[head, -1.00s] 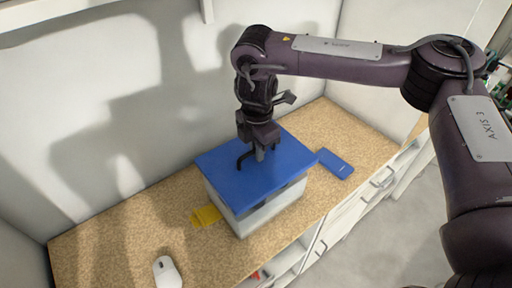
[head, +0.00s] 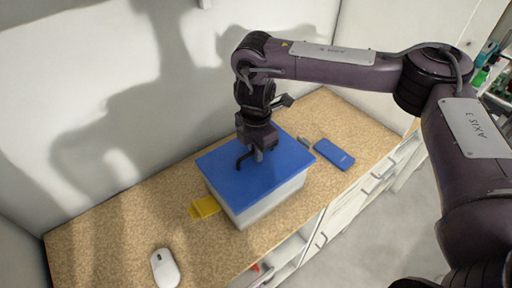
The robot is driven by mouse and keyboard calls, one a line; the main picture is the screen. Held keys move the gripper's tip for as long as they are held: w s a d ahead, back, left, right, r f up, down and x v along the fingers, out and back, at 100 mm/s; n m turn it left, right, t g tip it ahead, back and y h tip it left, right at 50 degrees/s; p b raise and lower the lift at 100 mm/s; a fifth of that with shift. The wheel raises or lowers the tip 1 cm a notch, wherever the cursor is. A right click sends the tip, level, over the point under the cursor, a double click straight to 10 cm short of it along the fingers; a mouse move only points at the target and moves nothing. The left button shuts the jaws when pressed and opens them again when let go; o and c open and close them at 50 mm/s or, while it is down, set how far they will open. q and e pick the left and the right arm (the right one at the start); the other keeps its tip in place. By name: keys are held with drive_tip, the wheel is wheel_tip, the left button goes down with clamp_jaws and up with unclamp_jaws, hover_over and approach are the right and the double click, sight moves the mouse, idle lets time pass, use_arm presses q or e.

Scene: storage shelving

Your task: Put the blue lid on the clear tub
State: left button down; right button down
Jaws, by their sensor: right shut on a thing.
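The blue lid (head: 233,180) lies flat over the top of the clear tub (head: 262,207), which stands on the speckled worktop. Its near and right edges look close to level with the tub's rim, with no clear gap showing. My right gripper (head: 253,157) points down onto the middle of the lid and is shut on its handle, which the fingers partly hide. My left gripper is not in view.
A blue box-like item (head: 334,154) lies right of the tub with a small grey piece beside it. A yellow item (head: 204,208) lies at the tub's left side. A white mouse (head: 165,268) lies front left. A wall stands behind; the worktop (head: 120,225) is clear at left.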

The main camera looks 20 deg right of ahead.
drive_tip(key=shift+f+b, duration=0.6)
drive_tip(key=shift+f, duration=0.7)
drive_tip(key=c, duration=1.4)
unclamp_jaws()
drive_tip(key=shift+c, duration=0.2)
drive_tip(key=shift+r, duration=0.1)
wheel_tip(320, 180, up, 8)
drive_tip(key=shift+f, duration=0.2)
